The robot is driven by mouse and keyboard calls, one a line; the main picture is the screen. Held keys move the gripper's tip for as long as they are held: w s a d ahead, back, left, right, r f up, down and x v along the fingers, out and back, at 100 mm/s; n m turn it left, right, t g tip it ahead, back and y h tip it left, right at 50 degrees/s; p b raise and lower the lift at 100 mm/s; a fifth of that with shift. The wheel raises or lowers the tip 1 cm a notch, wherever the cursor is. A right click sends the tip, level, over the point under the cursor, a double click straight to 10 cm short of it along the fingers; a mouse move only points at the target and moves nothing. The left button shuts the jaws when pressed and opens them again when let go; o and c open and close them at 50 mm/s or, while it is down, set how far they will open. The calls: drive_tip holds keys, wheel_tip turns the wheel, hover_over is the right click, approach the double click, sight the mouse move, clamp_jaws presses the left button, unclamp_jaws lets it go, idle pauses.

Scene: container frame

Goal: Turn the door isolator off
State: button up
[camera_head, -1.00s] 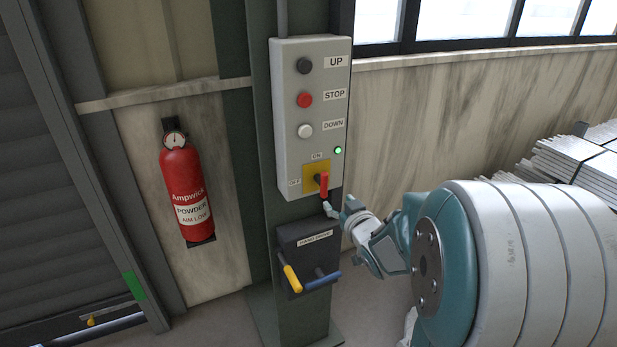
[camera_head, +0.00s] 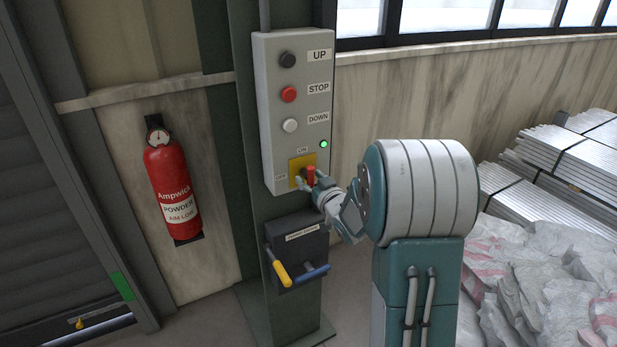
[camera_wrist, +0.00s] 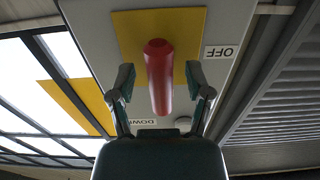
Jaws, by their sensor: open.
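The door isolator is a red handle (camera_head: 309,175) on a yellow plate (camera_head: 296,166) at the bottom of the grey control box (camera_head: 268,120). ON is marked above the plate and OFF at its left. In the wrist view the red handle (camera_wrist: 159,75) stands out between my two fingers, with the yellow plate (camera_wrist: 190,22) behind it and the OFF label (camera_wrist: 219,52) at the right. My gripper (camera_wrist: 160,88) is open, one finger on each side of the handle, with visible gaps. In the head view my gripper (camera_head: 305,184) is at the handle and partly covers it.
Black, red and white buttons for UP, STOP and DOWN sit above, with a lit green lamp (camera_head: 323,144). A hand-drive box (camera_head: 300,245) with yellow and blue handles is below. A fire extinguisher (camera_head: 173,190) hangs left. Metal stacks (camera_head: 565,160) and sacks (camera_head: 560,285) lie right.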

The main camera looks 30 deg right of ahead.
drive_tip(key=shift+w, duration=0.45)
clamp_jaws()
